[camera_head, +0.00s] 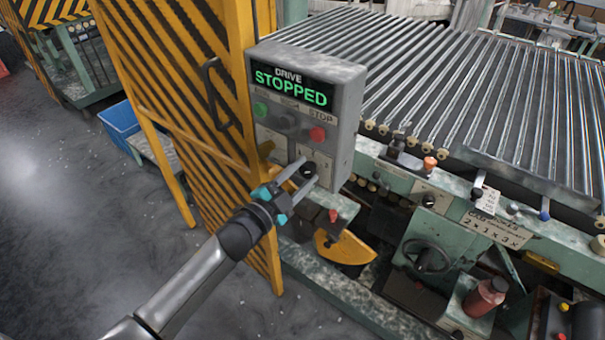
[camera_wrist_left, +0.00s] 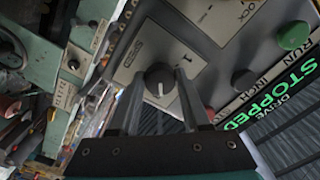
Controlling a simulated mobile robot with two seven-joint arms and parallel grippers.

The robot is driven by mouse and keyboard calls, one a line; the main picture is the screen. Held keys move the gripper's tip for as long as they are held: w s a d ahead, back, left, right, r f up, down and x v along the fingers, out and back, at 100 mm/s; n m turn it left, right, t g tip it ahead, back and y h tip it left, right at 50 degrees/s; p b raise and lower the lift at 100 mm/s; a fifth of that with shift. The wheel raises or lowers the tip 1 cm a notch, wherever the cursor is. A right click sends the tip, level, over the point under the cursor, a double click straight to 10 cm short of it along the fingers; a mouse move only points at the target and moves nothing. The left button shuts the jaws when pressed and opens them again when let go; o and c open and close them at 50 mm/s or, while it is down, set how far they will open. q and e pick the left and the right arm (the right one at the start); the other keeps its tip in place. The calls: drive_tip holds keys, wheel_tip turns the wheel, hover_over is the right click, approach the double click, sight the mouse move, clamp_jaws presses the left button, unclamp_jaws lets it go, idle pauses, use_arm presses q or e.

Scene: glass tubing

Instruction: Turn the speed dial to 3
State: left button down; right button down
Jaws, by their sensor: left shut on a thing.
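The speed dial (camera_head: 308,171) is a small dark round knob on a pale plate low on the right of the grey control box's front. It also shows in the left wrist view (camera_wrist_left: 158,76), with a white mark on its lower side in that picture. A "1" is printed on the plate (camera_wrist_left: 133,55); which number the mark points to I cannot tell. My left gripper (camera_head: 303,172) reaches up to the box, and its two fingers (camera_wrist_left: 158,82) are shut on the dial from either side. My right gripper is not in view.
The grey control box (camera_head: 350,100) has a display (camera_head: 291,89) reading "DRIVE STOPPED", a green button (camera_head: 260,108) and a red button (camera_head: 317,134). A yellow-and-black striped guard (camera_head: 190,120) stands left of it. A roller conveyor (camera_head: 440,90) lies to the right.

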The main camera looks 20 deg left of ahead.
use_arm(q)
drive_tip(key=shift+m, duration=1)
drive_tip(key=shift+c, duration=1.8)
unclamp_jaws()
drive_tip(key=shift+s, duration=0.1)
drive_tip(key=v, duration=1.5)
drive_tip(key=shift+b, duration=0.4)
